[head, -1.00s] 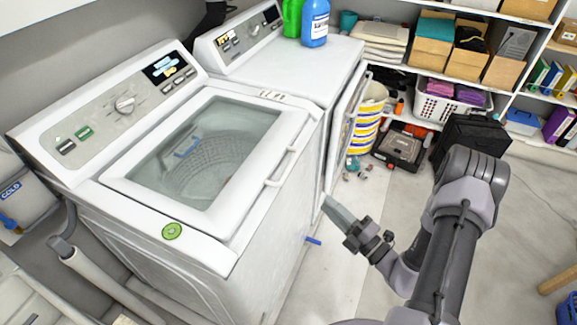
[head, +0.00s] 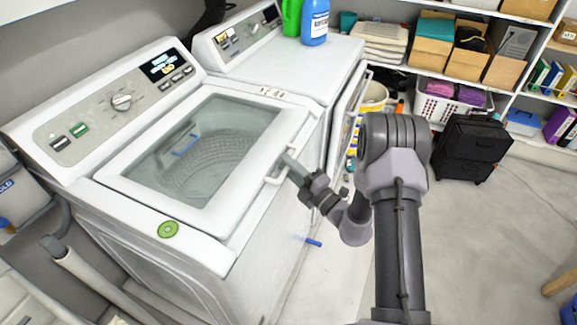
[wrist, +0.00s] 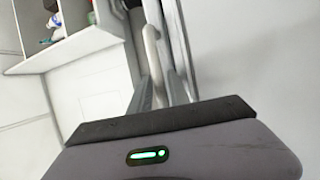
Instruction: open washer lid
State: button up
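The washer (head: 200,255) stands at the left with its white-framed glass lid (head: 215,150) closed. A white bar handle (head: 285,167) runs along the lid's right edge. My gripper (head: 287,158) is at that handle, its tip overlapping it in the head view. In the wrist view a curved pale handle (wrist: 151,42) rises just beyond the dark gripper body.
A second machine (head: 330,65) stands behind, with a blue bottle (head: 314,24) and a green bottle (head: 291,17) on top. Its front door (head: 345,125) stands open to the right.

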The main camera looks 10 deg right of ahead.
grip_shut()
dwell(1.3)
